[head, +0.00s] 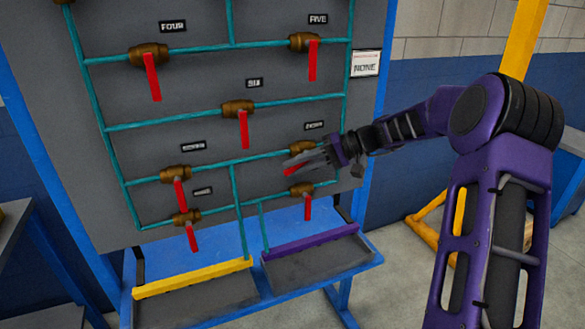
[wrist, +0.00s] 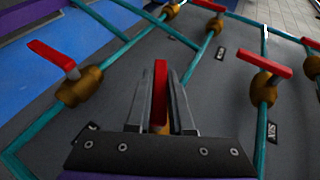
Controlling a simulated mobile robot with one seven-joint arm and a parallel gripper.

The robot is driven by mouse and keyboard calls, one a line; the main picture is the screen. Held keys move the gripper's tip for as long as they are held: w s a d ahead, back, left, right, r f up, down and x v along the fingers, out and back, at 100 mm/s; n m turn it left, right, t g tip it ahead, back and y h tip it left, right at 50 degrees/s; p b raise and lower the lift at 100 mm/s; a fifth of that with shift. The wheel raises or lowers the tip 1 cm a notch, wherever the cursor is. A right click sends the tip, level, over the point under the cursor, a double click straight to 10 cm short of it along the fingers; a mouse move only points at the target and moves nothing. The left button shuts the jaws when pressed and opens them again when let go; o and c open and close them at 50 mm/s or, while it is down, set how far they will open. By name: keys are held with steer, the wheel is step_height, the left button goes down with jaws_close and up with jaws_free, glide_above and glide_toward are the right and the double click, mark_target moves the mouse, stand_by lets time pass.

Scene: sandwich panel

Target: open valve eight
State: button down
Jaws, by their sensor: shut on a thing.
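Valve eight is the brass valve (head: 303,147) on the right of the grey panel, under a small label (head: 315,125) that is hard to read. My gripper (head: 300,162) reaches in from the right and is shut on that handle. In the wrist view, the red handle (wrist: 161,78) stands between the two grey fingers of my gripper (wrist: 162,90). Brass shows low between the fingers, mostly hidden.
Other valves have red handles hanging down across their pipes, such as valve six (head: 238,108) and valve five (head: 305,42). A lower valve (head: 302,189) sits just below my gripper. Yellow-edged (head: 195,279) and purple-edged (head: 310,243) trays lie below the panel.

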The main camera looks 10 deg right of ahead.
steer(key=y, duration=0.1)
steer(key=r+m+y, duration=0.1)
steer(key=y, duration=0.3)
steer(key=shift+a+r+m, duration=0.25)
steer(key=shift+r+m, duration=0.05)
steer(key=shift+r, duration=0.1)
stand_by(0.3)
steer(key=c, duration=0.8)
jaws_free()
steer(key=s+d+p, duration=0.1)
steer(key=s+d, duration=0.1)
steer(key=d, duration=1.5)
steer(key=shift+d+f, duration=0.15)
steer(key=shift+f, duration=0.05)
